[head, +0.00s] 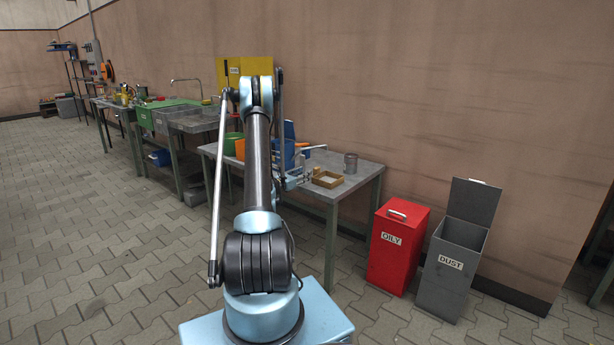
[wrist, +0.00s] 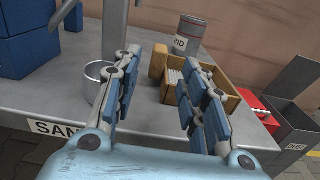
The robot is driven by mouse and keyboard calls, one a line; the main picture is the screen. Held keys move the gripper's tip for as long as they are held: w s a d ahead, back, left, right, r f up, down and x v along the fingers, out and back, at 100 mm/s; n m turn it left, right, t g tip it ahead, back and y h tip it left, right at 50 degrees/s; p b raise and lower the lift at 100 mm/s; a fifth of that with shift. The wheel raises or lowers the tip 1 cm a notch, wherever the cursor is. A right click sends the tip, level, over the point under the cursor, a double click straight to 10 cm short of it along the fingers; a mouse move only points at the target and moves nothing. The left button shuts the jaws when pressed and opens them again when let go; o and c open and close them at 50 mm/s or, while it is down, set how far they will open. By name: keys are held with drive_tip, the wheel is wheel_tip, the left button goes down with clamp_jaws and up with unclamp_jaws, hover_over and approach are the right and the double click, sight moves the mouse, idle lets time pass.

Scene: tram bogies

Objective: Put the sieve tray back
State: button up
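A wooden-framed open tray (head: 328,180) lies on the right part of the grey table; I take it for the sieve tray. In the wrist view the wooden tray (wrist: 232,101) has something whitish inside, partly hidden by my right finger. My gripper (wrist: 173,58) is open, its two blue-padded fingers apart with nothing held between them. The fingers point towards the tray and the back of the table. In the head view my gripper (head: 292,181) is small, just left of the tray, and partly hidden by my arm.
A grey can (wrist: 189,36) stands behind the tray; a round metal ring or cup (wrist: 98,71) is by my left finger. Blue containers (wrist: 30,40) stand at left. A red OILY bin (head: 397,247) and an open DUST bin (head: 447,268) stand right of the table (head: 365,173).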

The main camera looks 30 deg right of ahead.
drive_tip(key=shift+s+a, duration=0.2)
drive_tip(key=shift+a, duration=0.25)
drive_tip(key=s+a+r+m+g+y, duration=0.1)
drive_tip(key=s+a+r+m+y, duration=0.2)
drive_tip(key=s+a+r+m, duration=0.45)
drive_tip(key=s+a+r+m+g+y, duration=0.1)
drive_tip(key=s+a+r+m+y, duration=0.4)
drive_tip(key=a+r, duration=0.4)
drive_tip(key=s+a+f+m+y, duration=0.2)
drive_tip(key=s+a+m+y, duration=0.1)
drive_tip(key=s+a, duration=0.6)
drive_tip(key=s+a+f+m+g+y, duration=0.1)
drive_tip(key=s+a+f+m+y, duration=0.2)
drive_tip(key=s+a, duration=0.7)
drive_tip(key=s+a+f+m+g+y, duration=0.1)
drive_tip(key=s+a+f+m+y, duration=0.1)
drive_tip(key=s+a, duration=0.7)
drive_tip(key=s+f+m, duration=0.1)
drive_tip(key=s, duration=0.5)
drive_tip(key=shift+s+a+f+y, duration=0.15)
drive_tip(key=shift+a+f+y, duration=0.1)
drive_tip(key=shift+a+y, duration=0.15)
drive_tip(key=shift+d, duration=0.1)
